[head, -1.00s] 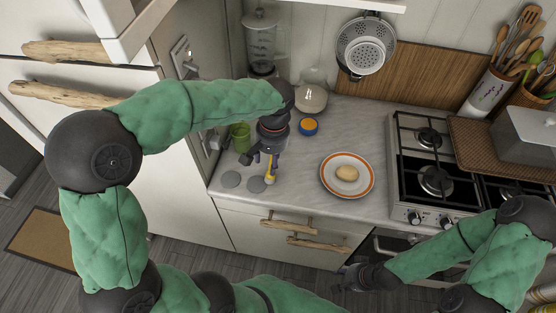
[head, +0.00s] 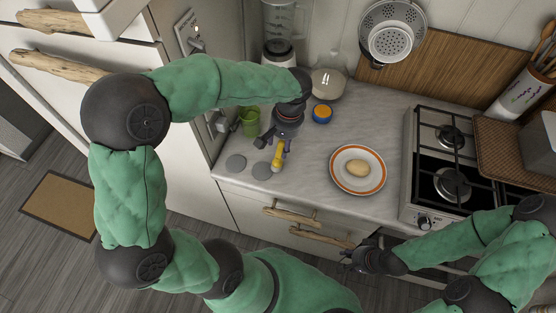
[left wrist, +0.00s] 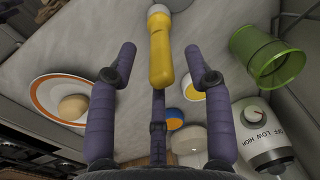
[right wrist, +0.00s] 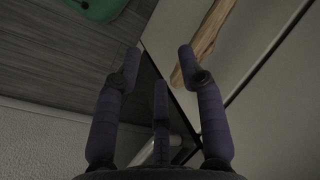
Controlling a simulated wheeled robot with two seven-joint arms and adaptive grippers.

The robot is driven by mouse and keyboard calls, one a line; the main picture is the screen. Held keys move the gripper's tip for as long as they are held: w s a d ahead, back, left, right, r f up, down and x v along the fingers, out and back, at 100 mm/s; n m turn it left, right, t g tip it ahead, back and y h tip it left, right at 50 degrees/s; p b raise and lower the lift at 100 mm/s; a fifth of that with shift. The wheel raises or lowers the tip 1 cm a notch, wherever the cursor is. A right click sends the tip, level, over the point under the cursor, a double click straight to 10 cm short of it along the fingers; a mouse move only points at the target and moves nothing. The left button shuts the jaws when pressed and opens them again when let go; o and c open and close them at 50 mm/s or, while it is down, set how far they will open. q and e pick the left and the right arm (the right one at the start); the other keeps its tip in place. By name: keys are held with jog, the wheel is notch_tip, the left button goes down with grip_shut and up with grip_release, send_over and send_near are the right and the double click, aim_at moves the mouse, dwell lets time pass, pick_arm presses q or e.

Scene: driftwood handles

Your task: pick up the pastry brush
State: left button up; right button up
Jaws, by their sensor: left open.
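The pastry brush (head: 278,158) has a yellow handle and lies on the grey counter near its front edge. In the left wrist view the brush (left wrist: 160,55) runs up the middle of the picture, its pale end at the top. My left gripper (head: 281,146) is right above it, open, with a finger on each side of the handle in the wrist view (left wrist: 160,51). I cannot tell whether any finger touches the brush. My right gripper (head: 350,257) is open and empty, low in front of the counter; its wrist view (right wrist: 159,54) shows floor and a cabinet front.
A green cup (head: 249,122), a blue-and-orange round item (head: 322,114) and a blender (head: 280,30) stand behind the brush. An orange-rimmed plate (head: 345,182) holds a potato-like item (head: 357,168). Two grey discs (head: 236,163) lie to the left. A stove (head: 410,190) is at right.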

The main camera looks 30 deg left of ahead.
aim_at(280, 151)
pick_arm(q)
jog(key=f, duration=0.2)
jog(key=f+b, duration=0.1)
jog(key=f, duration=0.1)
jog(key=shift+s+a+f, duration=0.1)
jog(key=shift+s+a, duration=0.1)
grip_shut()
jog(key=shift+r, duration=0.5)
notch_tip(280, 151, up, 2)
jog(key=shift+r+p, duration=0.1)
jog(key=shift+p, duration=0.35)
jog(key=s+a+r+p, duration=0.2)
jog(key=s+a+r, duration=0.7)
jog(key=a+r, duration=0.1)
jog(key=shift+s, duration=0.35)
